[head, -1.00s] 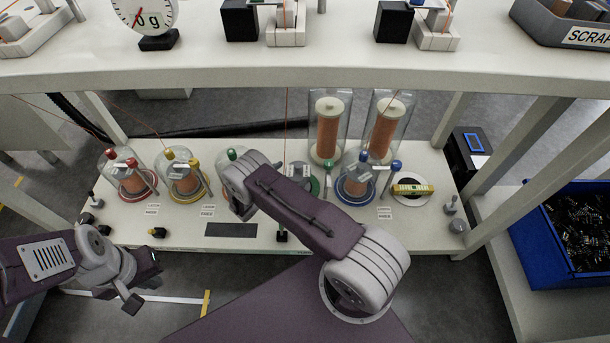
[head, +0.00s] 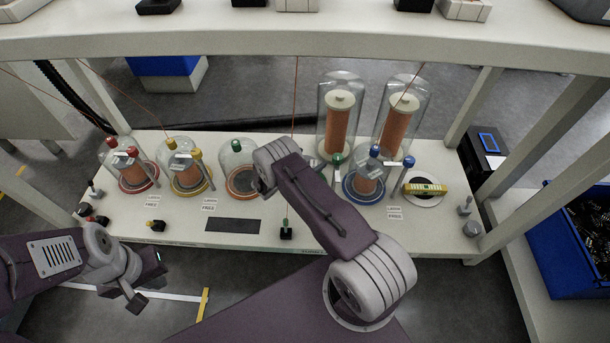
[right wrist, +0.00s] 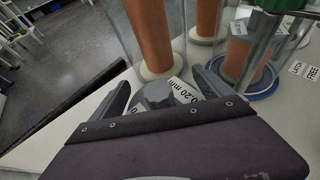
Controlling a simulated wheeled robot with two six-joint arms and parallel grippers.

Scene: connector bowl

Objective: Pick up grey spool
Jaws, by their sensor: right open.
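In the right wrist view my right gripper (right wrist: 160,82) is open, with its two dark fingers apart. A grey faceted piece (right wrist: 157,96) shows between the fingers, beside a white tag (right wrist: 186,94) reading "0.20 mm"; it may be the grey spool, but I cannot tell. Contact with the fingers is not visible. Copper-wound spools stand just beyond. In the head view my right arm hides its own gripper and the bench spot below it. My left gripper (head: 145,283) is over the floor in front of the bench at lower left, apparently empty.
Two tall glass covers with copper spools (head: 339,125) (head: 398,130) stand at the back. Red (head: 128,160), yellow (head: 183,165) and blue (head: 366,175) stations line the bench. The upper shelf (head: 300,38) hangs above. A blue bin (head: 555,270) is at right.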

